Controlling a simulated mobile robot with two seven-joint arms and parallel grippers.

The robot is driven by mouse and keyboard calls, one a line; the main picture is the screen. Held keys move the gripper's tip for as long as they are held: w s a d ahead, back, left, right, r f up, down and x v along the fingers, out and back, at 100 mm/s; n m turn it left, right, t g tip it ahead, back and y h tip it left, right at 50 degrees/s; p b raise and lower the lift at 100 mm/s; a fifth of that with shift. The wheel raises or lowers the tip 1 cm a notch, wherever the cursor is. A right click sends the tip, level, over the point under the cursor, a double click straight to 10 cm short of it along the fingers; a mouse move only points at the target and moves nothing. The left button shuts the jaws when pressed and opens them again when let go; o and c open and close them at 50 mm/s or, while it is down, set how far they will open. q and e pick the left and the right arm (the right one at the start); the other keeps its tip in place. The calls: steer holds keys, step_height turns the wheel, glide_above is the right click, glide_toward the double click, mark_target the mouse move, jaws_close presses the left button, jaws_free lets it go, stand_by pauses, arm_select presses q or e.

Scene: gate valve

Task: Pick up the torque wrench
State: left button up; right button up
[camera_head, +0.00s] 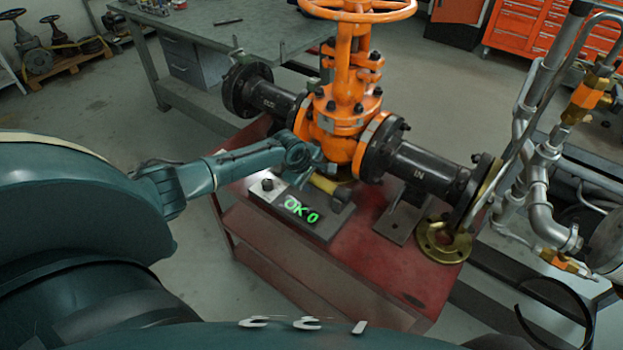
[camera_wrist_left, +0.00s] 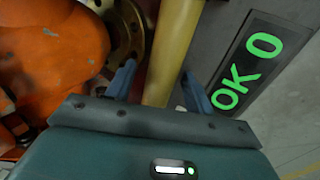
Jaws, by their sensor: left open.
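A yellow bar (camera_head: 325,185), which looks like the torque wrench's handle, lies between the orange valve and a grey display box. Most of it is hidden by my gripper and the box in the head view. My left gripper (camera_head: 318,171) is right over the bar at the valve's foot. In the left wrist view the yellow bar (camera_wrist_left: 172,50) runs between the two blue fingers (camera_wrist_left: 158,88). They are open with a gap on either side, and I cannot tell how deep the bar sits between them. My right gripper is in neither view.
The orange gate valve (camera_head: 345,128) with black flanged pipes stands close behind the gripper on a red cart (camera_head: 385,275). The display box (camera_head: 312,226) reads "OK 0". A grey workbench (camera_head: 215,42) is behind; metal piping (camera_head: 540,170) stands at right.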

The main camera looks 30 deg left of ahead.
arm_select(q)
steer(key=shift+w+f, duration=0.1)
steer(key=shift+f, duration=0.1)
steer(key=shift+c, duration=0.3)
jaws_close()
stand_by(0.3)
steer(key=shift+w+r, duration=0.1)
steer(key=shift+r, duration=0.1)
